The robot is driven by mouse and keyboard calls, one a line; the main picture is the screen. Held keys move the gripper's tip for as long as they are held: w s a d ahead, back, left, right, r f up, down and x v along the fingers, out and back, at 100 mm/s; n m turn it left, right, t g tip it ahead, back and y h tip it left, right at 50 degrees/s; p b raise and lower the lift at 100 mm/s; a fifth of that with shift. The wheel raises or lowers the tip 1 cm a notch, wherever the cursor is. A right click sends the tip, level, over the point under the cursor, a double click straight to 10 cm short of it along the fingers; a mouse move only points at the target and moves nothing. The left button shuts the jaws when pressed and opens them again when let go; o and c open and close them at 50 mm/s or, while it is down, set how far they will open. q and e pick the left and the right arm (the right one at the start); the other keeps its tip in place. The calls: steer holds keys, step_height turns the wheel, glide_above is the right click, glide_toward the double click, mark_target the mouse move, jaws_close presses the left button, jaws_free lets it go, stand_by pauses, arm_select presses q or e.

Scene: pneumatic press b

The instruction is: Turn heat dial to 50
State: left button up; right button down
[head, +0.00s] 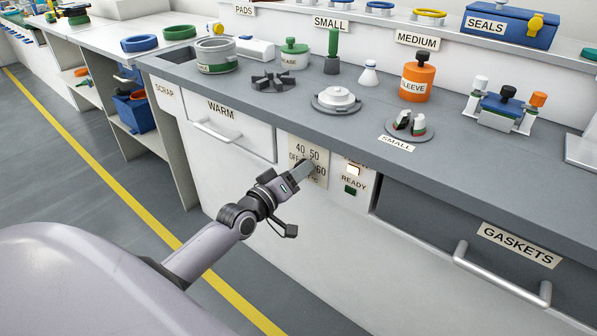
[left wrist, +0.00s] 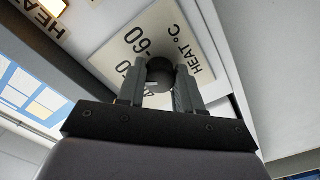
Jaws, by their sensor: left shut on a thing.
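The heat dial plate (head: 318,157) is a cream panel on the front of the bench, marked OFF, 40, 50 and 60. In the head view my left gripper (head: 299,174) reaches the plate and hides the dial knob. In the left wrist view the dark round heat dial (left wrist: 160,74) sits between the two fingers of my left gripper (left wrist: 159,88), which is shut on it. The plate (left wrist: 118,48) shows behind it, with "60" and "HEAT °C" readable at a slant. I cannot tell which number the dial points to. My right gripper is not in view.
Right of the plate are a lit lamp (head: 353,169) and a dark green READY lamp (head: 350,190). The WARM drawer (head: 235,133) is at left and the GASKETS drawer (head: 500,250) at right. The bench top (head: 300,110) holds a sleeve bottle (head: 417,78) and several tools.

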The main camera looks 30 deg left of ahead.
arm_select(q)
steer(key=o, duration=1)
steer(key=shift+o, duration=0.2)
steer(key=shift+s, duration=0.1)
steer(key=s+p, duration=0.1)
steer(key=s, duration=0.6)
steer(key=shift+a, duration=0.25)
steer(key=shift+f, duration=0.1)
steer(key=s+d+f+m+g+h, duration=0.1)
steer(key=s+d+f+m+g, duration=0.35)
steer(key=s+d+f, duration=0.35)
steer(key=s+d+f+m+g, duration=0.4)
steer(key=s+d+f+m, duration=0.3)
steer(key=s, duration=0.4)
step_height(320, 180, up, 12)
steer(key=n+p, duration=0.1)
steer(key=p, duration=1.3)
steer(key=shift+a+r+t+p, duration=0.2)
steer(key=shift+t+p, duration=0.15)
steer(key=shift+t, duration=0.1)
